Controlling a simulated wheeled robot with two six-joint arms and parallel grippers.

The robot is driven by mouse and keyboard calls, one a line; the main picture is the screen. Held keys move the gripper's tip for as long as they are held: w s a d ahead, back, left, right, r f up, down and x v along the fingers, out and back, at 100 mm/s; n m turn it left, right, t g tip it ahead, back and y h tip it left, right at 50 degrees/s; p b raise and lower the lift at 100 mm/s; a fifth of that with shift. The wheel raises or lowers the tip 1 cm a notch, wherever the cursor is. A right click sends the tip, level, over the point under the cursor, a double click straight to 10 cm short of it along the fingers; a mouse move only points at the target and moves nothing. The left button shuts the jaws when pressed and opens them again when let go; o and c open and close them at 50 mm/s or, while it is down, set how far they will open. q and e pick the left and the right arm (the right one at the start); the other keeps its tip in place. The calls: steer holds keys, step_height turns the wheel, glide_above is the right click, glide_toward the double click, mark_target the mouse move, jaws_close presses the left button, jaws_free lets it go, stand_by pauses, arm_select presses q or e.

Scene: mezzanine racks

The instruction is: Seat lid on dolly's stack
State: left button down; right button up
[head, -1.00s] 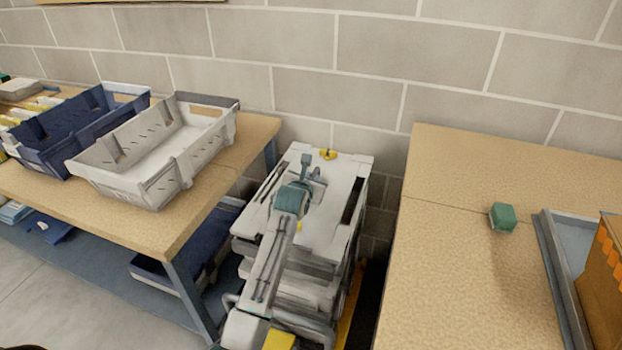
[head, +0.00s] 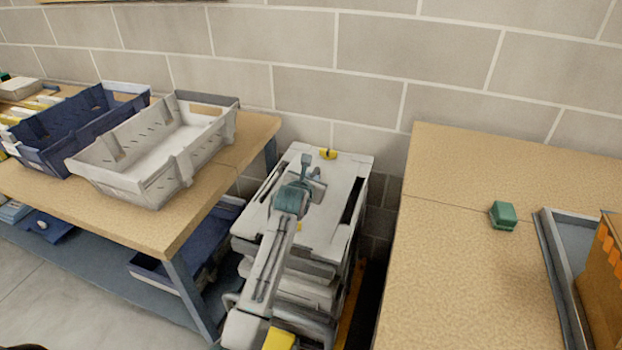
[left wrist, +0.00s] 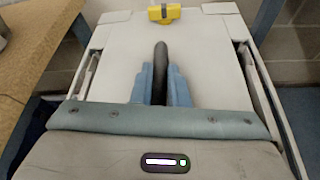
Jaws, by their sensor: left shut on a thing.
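The pale grey lid (head: 335,190) lies over the top of the stack (head: 310,290) between the two tables. A yellow latch (head: 328,154) shows at its far edge, and also in the left wrist view (left wrist: 164,13). My left gripper (head: 307,172) reaches over the lid from the front. In the left wrist view its blue fingers (left wrist: 160,85) are shut on the lid's dark upright handle (left wrist: 161,62). My arm hides part of the lid and the stack's front. I cannot tell whether the lid sits fully down. A yellow edge, perhaps the dolly, shows low at right. My right gripper is out of view.
The left table (head: 225,175) holds a grey tray (head: 150,185) and a blue tray (head: 50,150), with a blue bin on its lower shelf. The block wall stands close behind the stack.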

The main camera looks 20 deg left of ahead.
arm_select(q)
steer(key=shift+r+p, duration=0.1)
steer(key=shift+p, duration=0.3)
stand_by(0.6)
steer(key=shift+f+b, duration=0.35)
steer(key=shift+f, duration=0.2)
steer(key=c, duration=1.7)
jaws_free()
